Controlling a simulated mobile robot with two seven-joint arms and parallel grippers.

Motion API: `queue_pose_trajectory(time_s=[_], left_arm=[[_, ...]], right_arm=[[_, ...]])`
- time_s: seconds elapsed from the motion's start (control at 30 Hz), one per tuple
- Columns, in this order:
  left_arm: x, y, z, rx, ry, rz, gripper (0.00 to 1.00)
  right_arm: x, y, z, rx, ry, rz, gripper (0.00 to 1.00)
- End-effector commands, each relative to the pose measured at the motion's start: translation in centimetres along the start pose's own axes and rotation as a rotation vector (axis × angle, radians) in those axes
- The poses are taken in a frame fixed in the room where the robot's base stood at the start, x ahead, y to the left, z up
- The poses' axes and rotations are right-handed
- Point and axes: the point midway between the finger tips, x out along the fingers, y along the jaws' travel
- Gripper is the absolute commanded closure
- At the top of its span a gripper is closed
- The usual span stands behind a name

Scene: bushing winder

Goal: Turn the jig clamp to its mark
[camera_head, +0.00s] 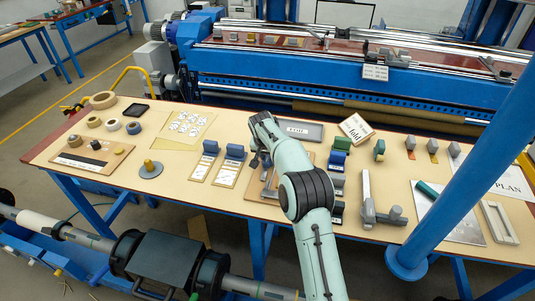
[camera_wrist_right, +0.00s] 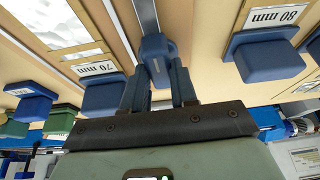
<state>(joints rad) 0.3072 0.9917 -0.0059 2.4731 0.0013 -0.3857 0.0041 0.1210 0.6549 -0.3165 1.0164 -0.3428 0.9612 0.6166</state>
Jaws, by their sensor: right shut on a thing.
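My right gripper (camera_head: 262,160) reaches down over the middle of the bench, at a wooden board with metal parts (camera_head: 254,187). In the right wrist view the gripper (camera_wrist_right: 159,84) is shut on a blue-grey clamp piece (camera_wrist_right: 157,53). One finger lies on each side of it. The piece sits at the end of a metal bar (camera_wrist_right: 146,14) over the wood. My arm hides most of the board in the head view. I cannot make out the clamp's mark. My left gripper is not in view.
Blue blocks labelled 70 mm (camera_wrist_right: 103,94) and 80 mm (camera_wrist_right: 268,60) stand close on either side of the fingers. Blue-topped stands (camera_head: 235,152) are left of my arm; a grey caliper-like tool (camera_head: 368,203) lies right. A blue post (camera_head: 455,190) rises at the front right.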

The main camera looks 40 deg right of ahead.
Motion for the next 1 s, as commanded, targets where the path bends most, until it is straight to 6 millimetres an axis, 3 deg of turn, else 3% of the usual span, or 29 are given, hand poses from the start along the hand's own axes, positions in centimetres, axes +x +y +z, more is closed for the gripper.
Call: queue_pose_trajectory(time_s=[0.6,0.63,0.7,1.0], left_arm=[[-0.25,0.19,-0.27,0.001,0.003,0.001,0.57],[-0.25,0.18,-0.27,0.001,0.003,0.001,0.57],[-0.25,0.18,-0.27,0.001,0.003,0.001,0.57],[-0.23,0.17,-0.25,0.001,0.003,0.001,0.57]], right_arm=[[-0.06,0.00,-0.09,0.047,0.003,0.016,1.00],[-0.06,0.00,-0.09,0.047,0.003,0.016,0.63],[-0.06,0.00,-0.08,0.046,0.002,0.016,0.47],[-0.16,-0.03,-0.03,0.044,0.001,0.016,0.47]])
